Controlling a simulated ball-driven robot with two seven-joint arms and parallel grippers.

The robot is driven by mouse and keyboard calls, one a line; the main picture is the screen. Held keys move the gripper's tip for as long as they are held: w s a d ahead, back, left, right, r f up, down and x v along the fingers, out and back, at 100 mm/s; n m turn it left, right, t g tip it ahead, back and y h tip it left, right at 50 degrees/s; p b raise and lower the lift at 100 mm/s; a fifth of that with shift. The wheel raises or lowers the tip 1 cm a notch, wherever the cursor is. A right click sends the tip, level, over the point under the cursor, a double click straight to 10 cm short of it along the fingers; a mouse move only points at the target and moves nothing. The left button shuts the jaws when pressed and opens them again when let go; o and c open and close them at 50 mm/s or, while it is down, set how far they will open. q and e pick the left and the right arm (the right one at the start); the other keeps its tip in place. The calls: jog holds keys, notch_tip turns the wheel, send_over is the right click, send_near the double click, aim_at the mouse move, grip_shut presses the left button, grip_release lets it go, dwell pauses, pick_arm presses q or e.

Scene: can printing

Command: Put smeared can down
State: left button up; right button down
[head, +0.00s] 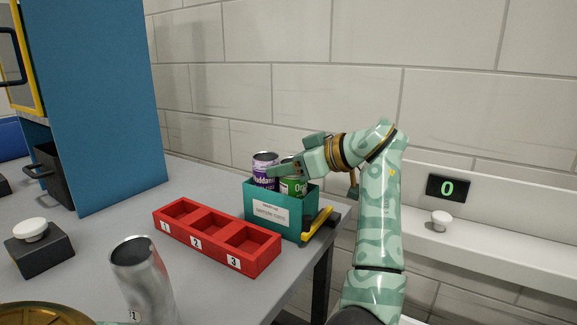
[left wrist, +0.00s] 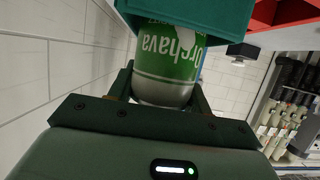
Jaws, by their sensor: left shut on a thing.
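A green can (head: 293,187) with white lettering stands in the teal bin (head: 262,213), whose label seems to read sample cans. My left gripper (head: 291,172) reaches in from the right and is shut on this can near its top. In the left wrist view the green can (left wrist: 168,62) sits between the two fingers, partly inside the teal bin (left wrist: 215,18); a pale streak crosses its lettering. A purple can (head: 264,170) stands beside it in the bin. The lower parts of both cans are hidden by the bin. My right gripper is not in view.
A red tray (head: 198,245) with slots numbered 1, 2 and 3, all empty, lies left of the bin. A bare metal can (head: 142,275) stands in front. A black box with a white button (head: 30,230) is at left. A yellow-edged item (head: 318,222) lies by the table edge.

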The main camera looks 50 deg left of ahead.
pick_arm(q)
jog(key=o, duration=1.2)
jog(key=shift+f, duration=0.15)
jog(key=shift+c, duration=0.2)
jog(key=shift+w+d+r, duration=0.15)
jog(key=shift+d+r, duration=0.1)
jog(key=shift+r, duration=0.1)
jog(key=p+v, duration=0.1)
jog(key=v, duration=1)
jog(key=shift+d+p, duration=0.2)
jog(key=shift+p, duration=0.2)
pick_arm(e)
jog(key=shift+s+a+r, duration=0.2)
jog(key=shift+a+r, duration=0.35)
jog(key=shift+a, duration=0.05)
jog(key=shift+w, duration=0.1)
